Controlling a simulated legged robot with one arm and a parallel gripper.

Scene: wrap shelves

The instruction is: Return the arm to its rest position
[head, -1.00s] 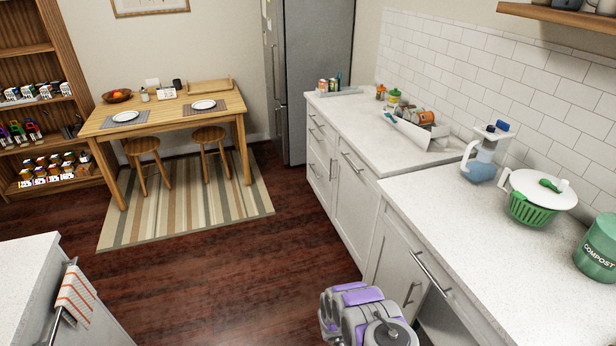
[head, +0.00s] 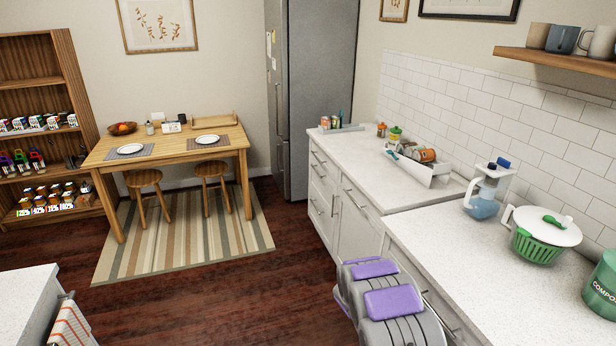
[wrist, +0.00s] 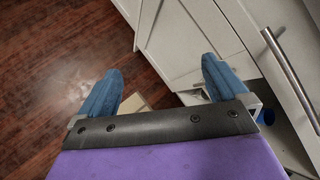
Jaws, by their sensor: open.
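My gripper (wrist: 158,92) shows in the wrist view with its two blue fingers spread wide apart. Nothing is between the fingers. It hangs over the dark wood floor beside the white cabinet fronts (wrist: 190,45). In the head view, the grey and purple links of my arm are at the bottom, right of centre, beside the counter; the fingers themselves are hidden there.
The white counter (head: 470,255) runs along the right with a blue-grey pitcher (head: 483,198), a green colander with a white lid (head: 540,240) and a green compost bin (head: 603,285). In the wrist view, a cabinet handle (wrist: 290,75) is at right. The floor (head: 190,300) is open.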

